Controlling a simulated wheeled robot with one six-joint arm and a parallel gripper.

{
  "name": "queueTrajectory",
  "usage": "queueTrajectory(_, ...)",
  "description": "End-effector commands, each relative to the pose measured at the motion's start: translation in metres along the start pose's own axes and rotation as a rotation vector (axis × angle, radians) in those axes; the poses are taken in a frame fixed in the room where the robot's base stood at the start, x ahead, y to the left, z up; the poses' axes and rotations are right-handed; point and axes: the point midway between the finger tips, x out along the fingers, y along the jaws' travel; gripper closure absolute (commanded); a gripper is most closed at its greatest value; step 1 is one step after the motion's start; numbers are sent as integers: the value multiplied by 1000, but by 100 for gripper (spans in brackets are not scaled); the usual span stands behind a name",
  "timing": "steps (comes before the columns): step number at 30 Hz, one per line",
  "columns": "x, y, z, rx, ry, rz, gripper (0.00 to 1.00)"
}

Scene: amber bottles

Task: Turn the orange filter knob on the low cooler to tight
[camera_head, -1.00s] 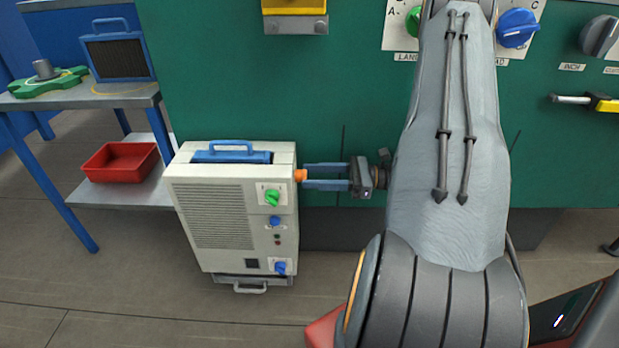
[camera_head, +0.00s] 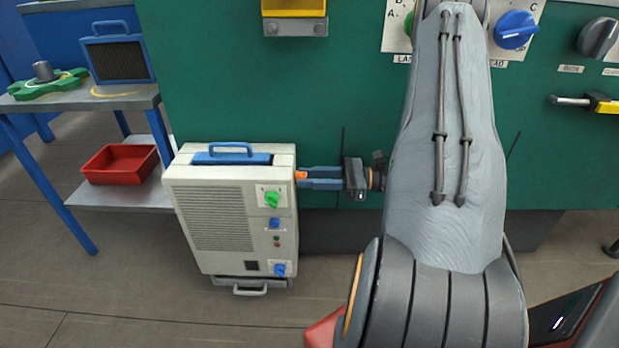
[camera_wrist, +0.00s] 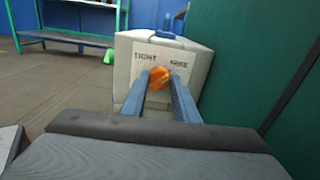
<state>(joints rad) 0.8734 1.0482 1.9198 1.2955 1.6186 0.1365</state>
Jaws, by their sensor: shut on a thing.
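The low cooler (camera_head: 211,215) is a cream box with a blue handle, standing on the floor in front of the green cabinet. Its orange filter knob (camera_head: 301,175) sticks out of its right side, near the top. My gripper (camera_head: 306,177) reaches in from the right and its blue fingers are shut on the knob. The knob's pointer direction is hard to tell.
The green cabinet (camera_head: 230,90) stands close behind the cooler and my arm. Left of the cooler is a blue-legged bench (camera_head: 130,103) with a red tray (camera_head: 120,164) on its lower shelf. The floor in front is clear.

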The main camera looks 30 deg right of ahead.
Motion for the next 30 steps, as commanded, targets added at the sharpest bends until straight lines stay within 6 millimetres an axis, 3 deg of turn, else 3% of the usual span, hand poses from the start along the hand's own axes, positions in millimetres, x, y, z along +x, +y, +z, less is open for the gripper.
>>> queueTrajectory(8, 0, 0, 1, -152, 0, 0, 95)
queueTrajectory(30, 0, 0, 0, -847, 1, 0, 95)
